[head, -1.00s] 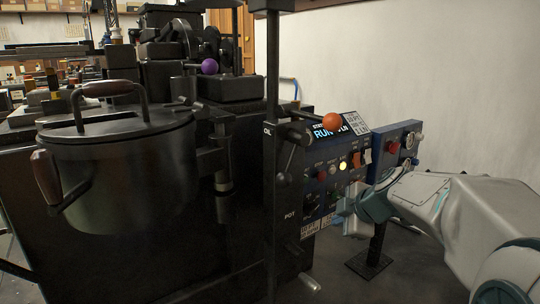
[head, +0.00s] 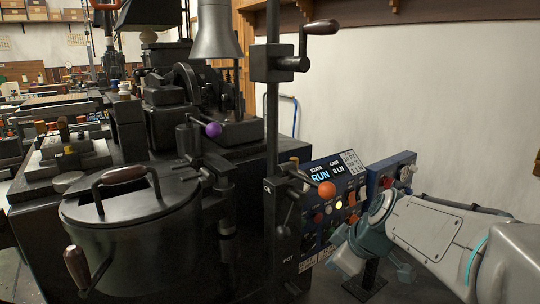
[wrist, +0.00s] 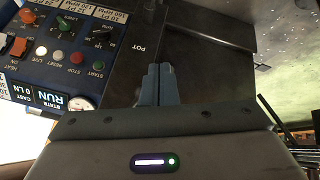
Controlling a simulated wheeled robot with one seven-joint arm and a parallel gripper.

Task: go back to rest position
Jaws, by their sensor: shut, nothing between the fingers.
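My gripper (head: 349,262) is at the lower right in the head view, at the end of my pale arm, in front of the blue control panel (head: 322,215). In the wrist view my gripper (wrist: 158,70) has its two grey fingers together with nothing between them. The fingers point toward the dark machine body (wrist: 205,38), beside the panel. I cannot tell how far the fingertips are from the machine.
A black pot (head: 130,235) with wooden handles stands at the left. A vertical post with a crank handle (head: 320,27) rises in the middle. A white wall (head: 410,90) is behind.

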